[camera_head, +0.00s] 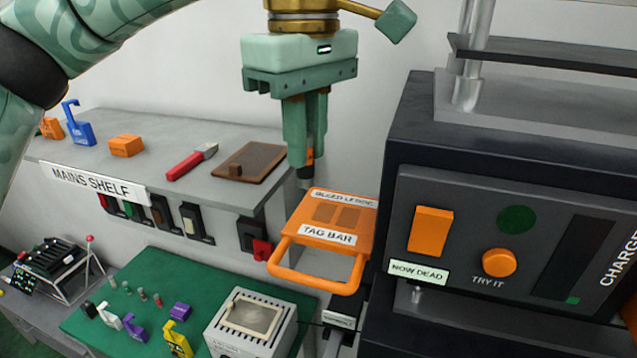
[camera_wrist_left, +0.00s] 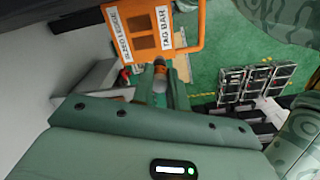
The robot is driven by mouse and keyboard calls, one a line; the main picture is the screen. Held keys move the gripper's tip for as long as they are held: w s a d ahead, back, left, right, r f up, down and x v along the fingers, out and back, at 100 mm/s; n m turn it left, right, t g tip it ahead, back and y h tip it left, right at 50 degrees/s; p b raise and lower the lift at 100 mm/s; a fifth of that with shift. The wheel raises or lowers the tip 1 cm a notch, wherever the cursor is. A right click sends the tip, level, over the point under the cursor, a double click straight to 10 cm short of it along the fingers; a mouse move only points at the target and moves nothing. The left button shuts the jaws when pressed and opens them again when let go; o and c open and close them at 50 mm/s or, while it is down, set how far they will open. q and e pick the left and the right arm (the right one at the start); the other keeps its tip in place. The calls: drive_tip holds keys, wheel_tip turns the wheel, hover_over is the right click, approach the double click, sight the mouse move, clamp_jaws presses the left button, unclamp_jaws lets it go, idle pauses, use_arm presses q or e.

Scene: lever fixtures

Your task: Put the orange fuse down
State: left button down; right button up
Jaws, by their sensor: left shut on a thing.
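My left gripper (camera_head: 307,150) points down in the middle of the head view, its fingers shut on the orange fuse (camera_head: 310,154). Only a small orange band of the fuse shows, with a grey end below; the fingers hide the rest. In the left wrist view the fuse (camera_wrist_left: 160,66) shows between the fingers as an orange tip. Below it is the orange ledge (camera_head: 348,240), marked BLEED LEDGE and TAG BAR, with two darker recesses and a loop handle at the front. The fuse's lower end is near the ledge's back left corner; I cannot tell if they touch. My right gripper is out of view.
The grey mains shelf (camera_head: 75,150) at left carries an orange block (camera_head: 126,146), a red-handled tool (camera_head: 190,162) and a brown board (camera_head: 250,163). A dark charger cabinet (camera_head: 470,150) stands close at right. Below, a green mat (camera_head: 160,275) holds small padlocks.

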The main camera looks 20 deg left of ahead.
sight(306, 186)
use_arm(q)
drive_tip(key=shift+s+f, duration=0.25)
drive_tip(key=shift+f, duration=0.3)
drive_tip(key=shift+s+f, duration=0.25)
drive_tip(key=shift+f, duration=0.25)
drive_tip(key=f, duration=0.2)
drive_tip(key=shift+w+f, duration=0.35)
drive_tip(key=shift+w+f+p, duration=0.2)
drive_tip(key=shift+f+p, duration=0.05)
drive_tip(key=shift+p, duration=0.05)
drive_tip(key=shift+s, duration=0.2)
drive_tip(key=shift+s+f, duration=0.1)
drive_tip(key=c, duration=1.6)
unclamp_jaws()
drive_tip(key=shift+o, duration=1.1)
drive_tip(key=shift+w+f, duration=0.1)
drive_tip(key=shift+w, duration=0.1)
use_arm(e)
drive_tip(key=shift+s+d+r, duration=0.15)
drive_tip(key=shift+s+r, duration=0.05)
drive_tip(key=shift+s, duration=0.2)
